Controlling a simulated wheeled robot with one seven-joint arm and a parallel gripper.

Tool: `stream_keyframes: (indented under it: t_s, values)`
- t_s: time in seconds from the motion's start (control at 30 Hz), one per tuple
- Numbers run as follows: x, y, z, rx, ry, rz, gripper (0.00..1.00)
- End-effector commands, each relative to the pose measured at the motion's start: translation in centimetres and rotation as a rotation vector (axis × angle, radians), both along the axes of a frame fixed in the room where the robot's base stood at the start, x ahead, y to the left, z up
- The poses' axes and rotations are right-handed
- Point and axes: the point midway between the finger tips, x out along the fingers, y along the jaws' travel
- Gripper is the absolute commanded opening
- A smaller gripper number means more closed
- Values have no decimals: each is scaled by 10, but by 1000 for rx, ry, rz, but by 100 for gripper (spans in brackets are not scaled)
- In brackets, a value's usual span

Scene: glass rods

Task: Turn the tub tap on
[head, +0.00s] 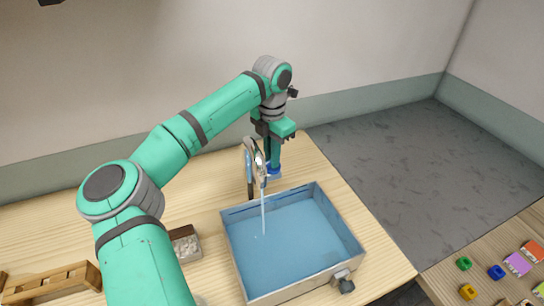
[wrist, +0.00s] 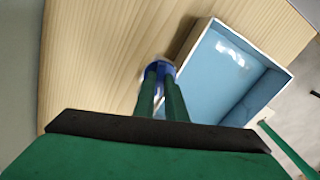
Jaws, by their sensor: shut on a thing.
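The tub (head: 298,287) is a pale-walled basin with a blue inside, standing on the wooden table. The grey tap spout (head: 259,165) rises behind its back wall, and a thin pale stream (head: 263,212) runs down from it into the tub. A blue tap knob (head: 274,171) sits beside the spout, on the right. My gripper (head: 274,163) points down and is shut on this knob. In the wrist view my gripper's green fingers (wrist: 160,76) meet the blue knob (wrist: 157,66), partly hiding it. The tub (wrist: 262,62) shows to the right there.
A dark knob (head: 346,285) sticks out of the tub's front wall. A grey-brown block with pale pieces (head: 185,244) lies left of the tub, and a wooden rack (head: 55,281) lies farther left. Another table with several coloured blocks (head: 497,271) stands at right, across a floor gap.

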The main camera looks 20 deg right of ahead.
Motion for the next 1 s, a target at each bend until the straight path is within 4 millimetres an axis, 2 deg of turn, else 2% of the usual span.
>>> stream_keyframes:
  t_s: [0.6,1.0]
  values:
    - [1,0,1,-1,-4,569,0]
    - [1,0,1,-3,-4,802,0]
